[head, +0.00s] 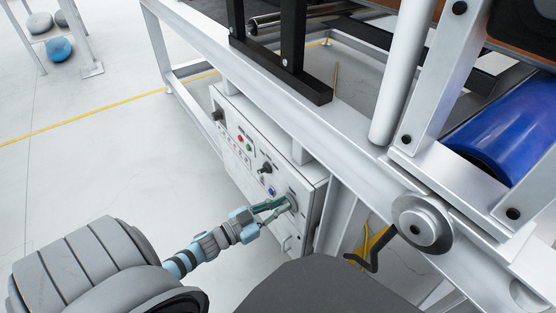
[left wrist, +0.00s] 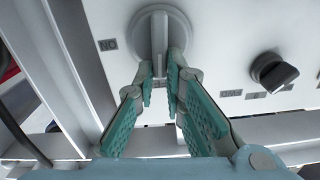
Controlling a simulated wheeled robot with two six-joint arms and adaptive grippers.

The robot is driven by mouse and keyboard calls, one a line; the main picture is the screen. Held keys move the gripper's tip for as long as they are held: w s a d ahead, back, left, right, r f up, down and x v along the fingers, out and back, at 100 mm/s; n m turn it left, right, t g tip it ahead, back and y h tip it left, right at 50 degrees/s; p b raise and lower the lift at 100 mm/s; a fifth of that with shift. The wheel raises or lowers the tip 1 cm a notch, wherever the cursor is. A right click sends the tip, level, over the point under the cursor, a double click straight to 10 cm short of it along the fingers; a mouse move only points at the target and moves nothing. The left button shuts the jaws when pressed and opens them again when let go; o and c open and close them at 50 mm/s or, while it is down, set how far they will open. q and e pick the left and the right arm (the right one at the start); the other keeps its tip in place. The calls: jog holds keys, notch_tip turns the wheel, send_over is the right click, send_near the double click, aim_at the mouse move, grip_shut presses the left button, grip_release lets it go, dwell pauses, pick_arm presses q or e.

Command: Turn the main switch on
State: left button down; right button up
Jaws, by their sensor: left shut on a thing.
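The main switch is a round grey rotary knob with a raised bar handle (left wrist: 159,32), on the white front of a control box (head: 243,171). In the left wrist view the handle stands upright in the picture, and an upside-down "ON" label (left wrist: 107,45) is beside the knob on the left. The switch also shows at the near end of the panel in the head view (head: 292,201). My left gripper (head: 281,206) has its teal-padded fingers shut on the handle; it also shows in the left wrist view (left wrist: 160,77). The fingertips hide part of the handle. My right gripper is not in view.
A black selector knob (left wrist: 273,72) is close to the switch. Further along the panel are a blue button (head: 270,191) and red and green buttons (head: 240,138). The metal frame (head: 270,98) runs above the box.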

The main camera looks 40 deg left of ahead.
aim_at(292, 211)
pick_arm(q)
jog(key=m, duration=0.3)
jog(key=shift+s+d+f+p, duration=0.1)
jog(key=shift+d+p, duration=0.2)
jog(key=m, duration=0.4)
jog(key=shift+s+d+f+m, duration=0.15)
jog(key=shift+d+f+m, duration=0.15)
jog(key=shift+d+f, duration=0.1)
jog(key=m, duration=0.3)
jog(key=shift+d+f+m, duration=0.2)
jog(key=shift+f+m, duration=0.1)
jog(key=shift+m, duration=0.1)
jog(key=shift+s+d+f+m+b, duration=0.1)
jog(key=shift+f+m+b, duration=0.1)
jog(key=shift+m, duration=0.4)
jog(key=shift+f+m+b, duration=0.1)
jog(key=shift+m+b, duration=0.05)
jog(key=shift+m, duration=0.45)
jog(key=shift+f+m, duration=0.2)
jog(key=shift+m, duration=1.2)
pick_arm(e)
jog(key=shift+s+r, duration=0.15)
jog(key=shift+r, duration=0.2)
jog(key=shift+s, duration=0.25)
